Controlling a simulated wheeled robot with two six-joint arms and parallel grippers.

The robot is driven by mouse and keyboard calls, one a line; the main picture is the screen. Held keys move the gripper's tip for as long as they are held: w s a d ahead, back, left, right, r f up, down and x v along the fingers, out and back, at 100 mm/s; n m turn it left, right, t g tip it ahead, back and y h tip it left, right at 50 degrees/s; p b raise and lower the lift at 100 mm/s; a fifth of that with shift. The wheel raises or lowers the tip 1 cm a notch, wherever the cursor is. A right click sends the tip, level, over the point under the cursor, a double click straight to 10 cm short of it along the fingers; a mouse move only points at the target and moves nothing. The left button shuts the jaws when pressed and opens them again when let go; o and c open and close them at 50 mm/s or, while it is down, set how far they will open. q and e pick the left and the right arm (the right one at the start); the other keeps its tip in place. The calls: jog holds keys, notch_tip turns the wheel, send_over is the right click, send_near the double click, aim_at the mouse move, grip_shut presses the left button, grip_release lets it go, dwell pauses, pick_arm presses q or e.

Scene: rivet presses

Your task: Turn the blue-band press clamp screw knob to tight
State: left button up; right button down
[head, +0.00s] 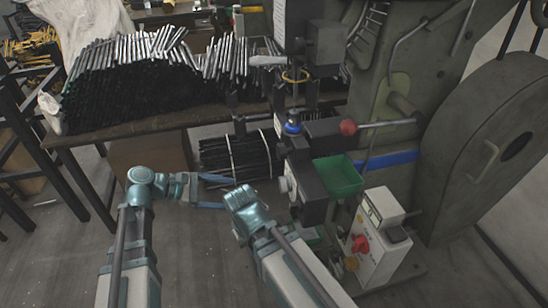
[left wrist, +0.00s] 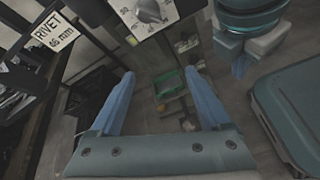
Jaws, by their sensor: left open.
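The press with a blue band (head: 388,160) stands at the right in the head view. A pale round knob (head: 284,185) sits on the left side of its dark head. The left wrist view shows a grey knob with a pointer (left wrist: 150,10) on a white marked plate (left wrist: 170,12), cut by the top edge; its markings are too small to read. My left gripper (head: 226,192) is open and empty, left of the knob and apart from it; its blue fingers (left wrist: 160,74) point toward the press. My right gripper (left wrist: 245,48) is at the upper right; its fingertips are unclear.
A red-ball lever (head: 348,127) and a green tray (head: 338,176) project from the press. A bench (head: 150,125) holds piled rods, with a bundle below. The floor at left is partly clear.

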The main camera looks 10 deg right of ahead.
aim_at(278, 153)
pick_arm(q)
notch_tip(278, 153, up, 9)
jog(key=w+n+h, duration=0.2)
jog(key=n+h, duration=0.3)
jog(key=d, duration=1.4)
jog(key=shift+w+d+r, duration=0.1)
jog(key=shift+w+d, duration=0.2)
jog(key=shift+w, duration=0.1)
grip_shut()
